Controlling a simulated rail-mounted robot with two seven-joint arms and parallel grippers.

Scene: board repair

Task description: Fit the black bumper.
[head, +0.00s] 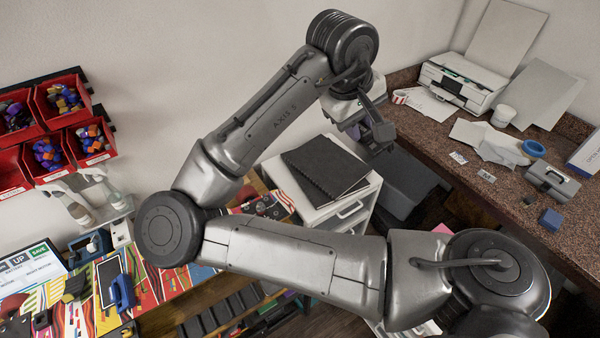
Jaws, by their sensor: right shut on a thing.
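My right gripper (372,138) is at upper centre, pointing down above the gap between the white drawer unit and the stone-look counter. It is shut on a small dark piece (384,131), mostly hidden by the fingers; I cannot tell whether this is the black bumper. A colourful patterned work surface (165,268) lies at lower left, with several small dark and blue items on it. My arm covers part of it. No bumper can be told apart there. My left gripper is not in view.
A white drawer unit (350,205) with black folders (325,165) stands below the gripper. The speckled counter (425,125) holds a printer (460,85), papers, blue tape (533,148) and a grey box (552,183). Red bins (62,100) with coloured pieces hang at left.

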